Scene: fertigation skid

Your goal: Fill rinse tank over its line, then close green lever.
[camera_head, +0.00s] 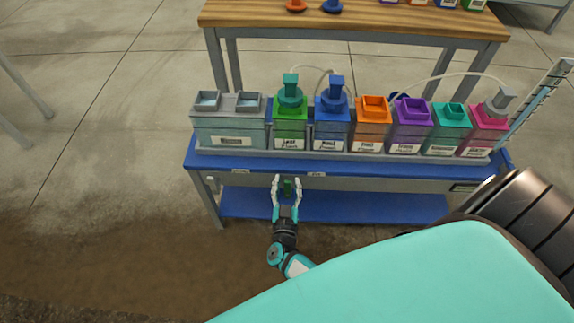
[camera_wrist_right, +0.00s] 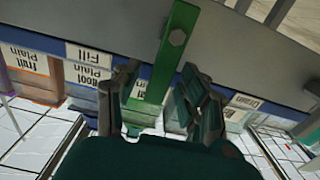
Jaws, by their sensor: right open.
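The green lever (camera_head: 288,188) hangs below the front edge of the blue bench, and in the right wrist view it is a long green bar with a bolt (camera_wrist_right: 166,62). My right gripper (camera_head: 287,181) is open, with its fingers on either side of the lever. The wrist view also shows the open right gripper (camera_wrist_right: 160,88) with the bar between its dark fingers; contact is unclear. A grey tank (camera_head: 232,133) with two square openings stands at the bench's left end; I cannot read its label, so which tank is for rinsing is unclear. My left gripper is out of view.
Green (camera_head: 290,130), blue (camera_head: 331,132), orange (camera_head: 370,130), purple (camera_head: 410,132), teal (camera_head: 446,134) and pink (camera_head: 485,136) containers stand in a row on the bench. Thin hoses run above them. A wooden table (camera_head: 370,22) stands behind. My own arm covers the lower right.

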